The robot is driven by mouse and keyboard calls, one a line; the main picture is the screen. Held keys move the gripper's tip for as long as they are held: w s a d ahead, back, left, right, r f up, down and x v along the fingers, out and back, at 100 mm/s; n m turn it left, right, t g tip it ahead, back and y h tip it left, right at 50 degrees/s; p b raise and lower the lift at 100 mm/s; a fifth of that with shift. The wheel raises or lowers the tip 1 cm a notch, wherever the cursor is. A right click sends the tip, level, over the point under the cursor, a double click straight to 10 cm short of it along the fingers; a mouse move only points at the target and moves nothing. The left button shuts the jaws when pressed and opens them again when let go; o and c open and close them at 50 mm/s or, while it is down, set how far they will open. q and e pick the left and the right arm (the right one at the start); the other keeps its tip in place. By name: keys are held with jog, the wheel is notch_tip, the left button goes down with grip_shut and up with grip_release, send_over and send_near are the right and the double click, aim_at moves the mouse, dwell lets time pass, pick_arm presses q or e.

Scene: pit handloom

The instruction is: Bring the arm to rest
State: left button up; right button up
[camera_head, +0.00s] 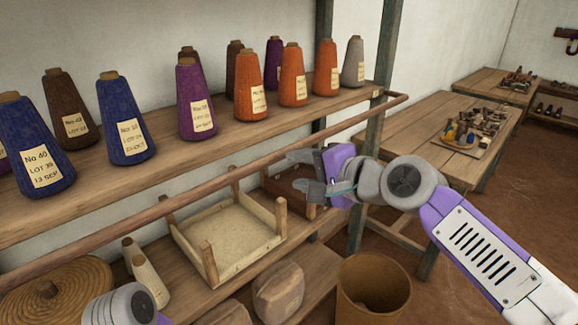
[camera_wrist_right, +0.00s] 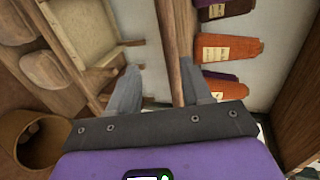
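My right arm reaches in from the lower right in the head view. Its gripper (camera_head: 300,172) is in front of the shelf, just below the wooden rail (camera_head: 225,170). Its two grey fingers are apart and I see nothing held between them. In the wrist view the fingers (camera_wrist_right: 160,92) stand apart, with the rail (camera_wrist_right: 168,45) showing in the gap; I cannot tell whether they touch it. Only a grey and white part of my left arm shows at the bottom left of the head view; its gripper is out of view.
Several yarn cones, such as a blue one (camera_head: 124,120), stand on the upper shelf behind the rail. A wooden tray frame (camera_head: 232,268) and lumpy bundles (camera_head: 278,290) are below. A brown bin (camera_head: 372,290) stands on the floor. A table (camera_head: 440,112) with small items is behind.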

jog(key=shift+s+d+r, duration=0.15)
jog(key=shift+s+d, duration=0.1)
jog(key=shift+s, duration=0.05)
jog(key=w+d+f+g+h+p, duration=0.1)
jog(key=w+f, duration=0.1)
jog(key=f, duration=0.7)
jog(key=w+f+n+g+h, duration=0.1)
jog(key=w+f, duration=0.2)
jog(key=f, duration=0.6)
jog(key=w+d+f+g+h+p, duration=0.1)
jog(key=w+f+h, duration=0.1)
jog(key=f, duration=0.8)
jog(key=s+d+f+n+g, duration=0.1)
jog(key=s+d+f+g, duration=0.15)
jog(key=f, duration=0.95)
jog(key=s+f+n+g+h+p, duration=0.1)
jog(key=s+f+n+g, duration=0.3)
jog(key=s+f, duration=1.7)
jog(key=s+n+p, duration=0.1)
jog(key=s, duration=0.3)
jog(key=shift+s+d+f+g, duration=0.15)
jog(key=shift+s+d+g, duration=0.05)
jog(key=shift+d+g, duration=0.2)
